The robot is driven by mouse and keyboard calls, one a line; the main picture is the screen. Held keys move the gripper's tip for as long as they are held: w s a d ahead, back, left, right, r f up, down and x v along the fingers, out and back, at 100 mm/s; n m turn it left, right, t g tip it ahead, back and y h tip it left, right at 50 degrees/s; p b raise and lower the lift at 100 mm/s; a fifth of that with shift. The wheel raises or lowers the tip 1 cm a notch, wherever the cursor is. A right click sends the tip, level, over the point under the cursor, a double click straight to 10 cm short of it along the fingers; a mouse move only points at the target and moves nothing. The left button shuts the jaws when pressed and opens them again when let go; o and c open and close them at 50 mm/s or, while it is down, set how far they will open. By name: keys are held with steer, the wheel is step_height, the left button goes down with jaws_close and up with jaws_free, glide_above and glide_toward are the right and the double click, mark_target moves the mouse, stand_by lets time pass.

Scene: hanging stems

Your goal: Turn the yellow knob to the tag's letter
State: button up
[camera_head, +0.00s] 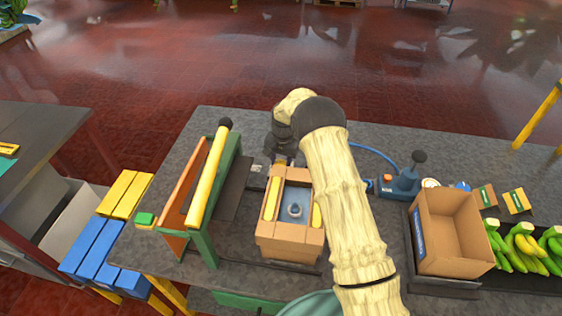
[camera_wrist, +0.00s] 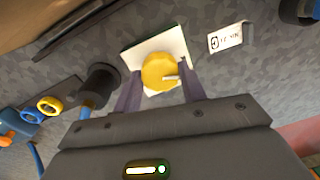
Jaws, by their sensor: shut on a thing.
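The yellow knob (camera_wrist: 158,70) sits on a pale square plate (camera_wrist: 176,44) in the wrist view. A short white pointer mark (camera_wrist: 171,78) on it points to the right. My gripper (camera_wrist: 161,73) has one finger on each side of the knob and is shut on it. A white tag (camera_wrist: 226,38) with dark print lies to the upper right of the knob; I cannot read its letter surely. In the head view my gripper (camera_head: 281,158) is low over the bench behind the cardboard box, and my arm hides the knob.
An open cardboard box (camera_head: 292,238) with yellow pieces stands in front of my gripper. A green frame with a yellow bar (camera_head: 209,172) stands left. A blue device (camera_head: 398,184), a larger open carton (camera_head: 452,232) and bananas (camera_head: 525,247) are right. A dark cylinder (camera_wrist: 100,82) is close left of my fingers.

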steer(key=m+b, duration=0.1)
steer(key=m, duration=0.3)
steer(key=shift+a+m, duration=0.1)
steer(key=shift+m, duration=0.2)
steer(key=m, duration=0.4)
steer(key=shift+r+b, duration=0.1)
steer(key=shift+b, duration=0.25)
steer(key=m, duration=0.5)
steer(key=shift+h, duration=0.3)
steer(key=m, duration=0.5)
steer(key=shift+w+p, duration=0.1)
steer(key=shift+p, duration=0.3)
steer(key=o, duration=1)
